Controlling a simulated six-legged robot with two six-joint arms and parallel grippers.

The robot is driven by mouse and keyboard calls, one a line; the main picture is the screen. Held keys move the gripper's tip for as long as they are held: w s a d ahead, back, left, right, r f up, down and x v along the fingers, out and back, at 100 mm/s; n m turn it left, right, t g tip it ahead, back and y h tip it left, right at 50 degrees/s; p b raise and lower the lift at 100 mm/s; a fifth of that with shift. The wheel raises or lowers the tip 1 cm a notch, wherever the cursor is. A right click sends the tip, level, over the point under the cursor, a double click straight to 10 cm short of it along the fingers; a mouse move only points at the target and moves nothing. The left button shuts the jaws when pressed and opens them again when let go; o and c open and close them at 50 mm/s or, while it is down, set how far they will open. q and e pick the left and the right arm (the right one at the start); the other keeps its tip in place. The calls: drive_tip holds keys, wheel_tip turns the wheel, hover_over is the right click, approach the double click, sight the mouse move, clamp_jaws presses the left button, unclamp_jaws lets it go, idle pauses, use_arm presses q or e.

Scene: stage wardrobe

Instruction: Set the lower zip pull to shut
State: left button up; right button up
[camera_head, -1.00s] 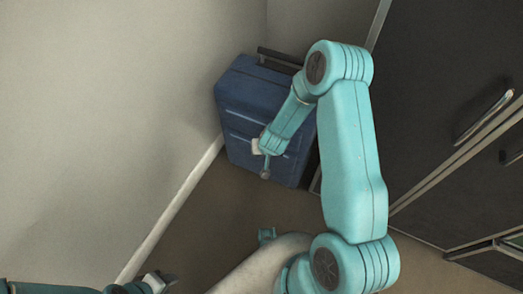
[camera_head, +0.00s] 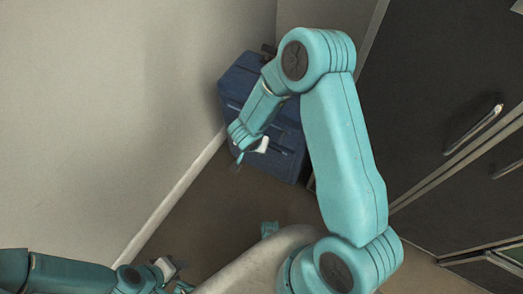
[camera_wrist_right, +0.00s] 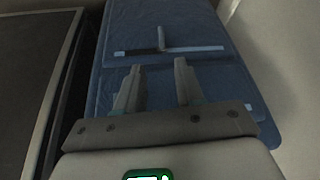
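A blue suitcase (camera_head: 288,137) stands by the wall in the head view, partly hidden behind my right arm. In the right wrist view its front (camera_wrist_right: 208,72) shows two pale zip strips, and the picture looks turned over, with the wall on the right. A zip pull (camera_wrist_right: 162,38) sticks out near the middle of the upper-in-picture strip, probably the lower zip. The other strip is mostly hidden by my gripper. My right gripper (camera_wrist_right: 158,78) is open and empty, its fingers pointing toward the strip with the pull, apart from it in the picture. My left gripper (camera_head: 178,268) is low at left, away from the suitcase.
A pale wall (camera_head: 100,110) with a white skirting board (camera_head: 178,190) runs along the left. Dark cabinets with metal handles (camera_head: 473,130) stand on the right. Brown floor (camera_head: 225,205) lies open before the suitcase.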

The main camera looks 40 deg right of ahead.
drive_tip(key=b+x, duration=0.6)
drive_tip(key=x, duration=0.9)
drive_tip(key=shift+a+f, duration=0.1)
clamp_jaws()
idle(0.8)
